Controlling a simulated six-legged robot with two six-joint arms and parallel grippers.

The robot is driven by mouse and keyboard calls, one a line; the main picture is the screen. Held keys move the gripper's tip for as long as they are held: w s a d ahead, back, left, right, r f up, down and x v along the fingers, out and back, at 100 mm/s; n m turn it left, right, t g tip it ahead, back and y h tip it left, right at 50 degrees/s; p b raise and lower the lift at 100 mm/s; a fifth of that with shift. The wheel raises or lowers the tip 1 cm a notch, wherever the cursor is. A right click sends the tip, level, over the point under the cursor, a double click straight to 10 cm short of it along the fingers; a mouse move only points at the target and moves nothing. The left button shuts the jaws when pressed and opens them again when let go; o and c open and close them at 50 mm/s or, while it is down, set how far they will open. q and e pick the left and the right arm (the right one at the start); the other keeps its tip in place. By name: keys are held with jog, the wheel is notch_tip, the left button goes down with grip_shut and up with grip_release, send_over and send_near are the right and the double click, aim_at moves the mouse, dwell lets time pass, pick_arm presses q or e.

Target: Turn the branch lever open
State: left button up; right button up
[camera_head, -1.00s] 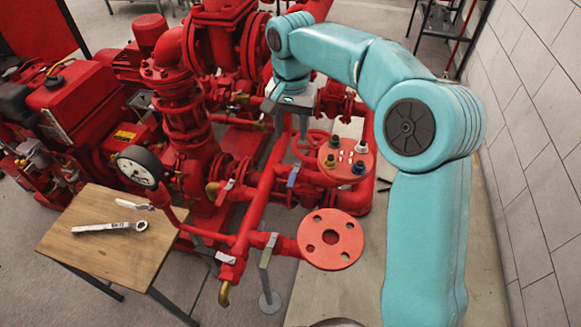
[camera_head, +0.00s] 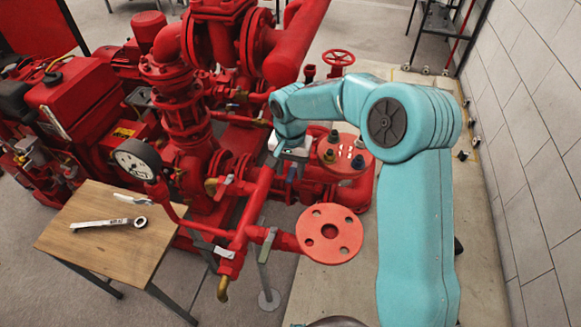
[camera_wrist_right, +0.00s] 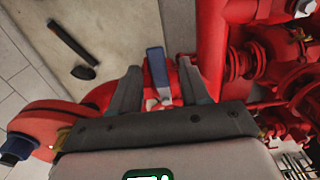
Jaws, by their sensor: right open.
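A lever with a blue handle (camera_wrist_right: 155,68) stands between the two fingers of my right gripper (camera_wrist_right: 160,82) in the right wrist view. It appears to sit on a red branch pipe (camera_wrist_right: 180,78). The fingers are apart, one on each side of the handle, with visible gaps. In the head view my right gripper (camera_head: 285,162) points down over the red pipework, and the blue handle (camera_head: 291,174) shows just below it, partly hidden. I cannot tell whether the fingers reach fully around the handle. My left gripper is not in view.
A red flange (camera_head: 330,234) and a bolted red disc (camera_head: 346,154) lie close to my right arm. A pressure gauge (camera_head: 138,160) stands left. A wooden table (camera_head: 90,235) holds a wrench (camera_head: 108,223). A tiled wall (camera_head: 530,150) bounds the right side.

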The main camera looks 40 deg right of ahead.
jog(key=shift+s+r, duration=0.1)
jog(key=shift+s, duration=0.05)
jog(key=c, duration=0.3)
jog(key=shift+d, duration=0.1)
grip_shut()
